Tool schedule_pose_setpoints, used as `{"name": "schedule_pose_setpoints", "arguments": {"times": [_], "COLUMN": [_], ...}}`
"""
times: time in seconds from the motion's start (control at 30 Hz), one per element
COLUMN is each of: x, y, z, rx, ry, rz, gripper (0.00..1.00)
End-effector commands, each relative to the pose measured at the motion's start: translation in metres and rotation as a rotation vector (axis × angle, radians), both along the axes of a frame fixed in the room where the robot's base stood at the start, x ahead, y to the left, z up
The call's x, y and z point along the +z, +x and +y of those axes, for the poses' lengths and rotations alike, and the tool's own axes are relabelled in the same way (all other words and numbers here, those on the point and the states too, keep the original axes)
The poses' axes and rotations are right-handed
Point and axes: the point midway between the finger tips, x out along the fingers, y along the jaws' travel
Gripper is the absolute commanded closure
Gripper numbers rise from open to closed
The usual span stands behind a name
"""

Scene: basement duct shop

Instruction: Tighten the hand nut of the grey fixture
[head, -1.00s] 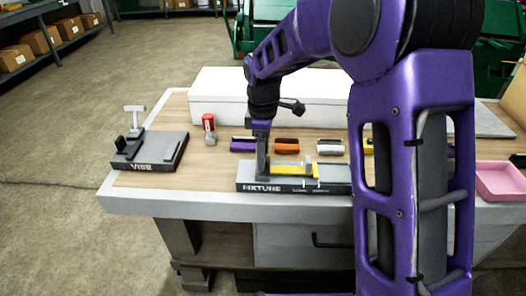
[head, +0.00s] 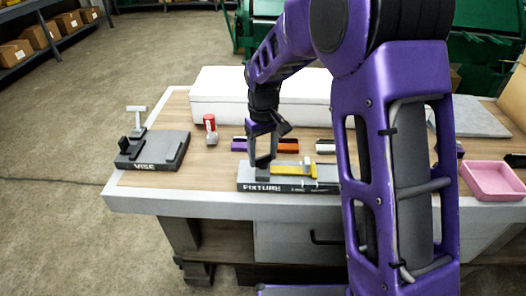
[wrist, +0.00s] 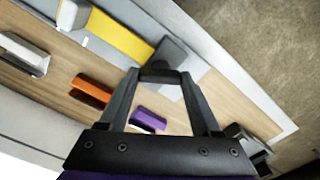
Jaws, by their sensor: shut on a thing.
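The grey fixture (head: 262,187), a long block with its name on the front, lies near the front edge of the workbench. A yellow bar (head: 292,171) lies along its top, with a small light grey piece (head: 307,166) near the bar's right part. My gripper (head: 262,170) points down at the fixture's left end. In the wrist view its fingers (wrist: 160,76) close on a dark grey knob, the hand nut (wrist: 174,53), at the end of the yellow bar (wrist: 122,38). The fingers partly hide the nut. My arm hides the fixture's right end in the head view.
Purple (wrist: 148,121), orange (wrist: 91,91) and white (wrist: 24,54) pieces lie behind the fixture. A long white box (head: 225,92) stands at the back, a pink tray (head: 492,180) at the right.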

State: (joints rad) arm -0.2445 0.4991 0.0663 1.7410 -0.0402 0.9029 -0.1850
Motion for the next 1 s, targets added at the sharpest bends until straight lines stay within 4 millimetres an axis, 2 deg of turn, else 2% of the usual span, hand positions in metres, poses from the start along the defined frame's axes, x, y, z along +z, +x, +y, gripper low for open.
{"name": "schedule_pose_setpoints", "arguments": {"times": [0.5,1.0], "x": [0.0009,0.0003], "y": [-0.0002,0.0001], "z": [0.0003,0.0002], "rx": [-0.419,-0.561], "ry": [-0.001,0.0], "rz": [0.0,-0.001], "gripper": [0.91,0.91]}}
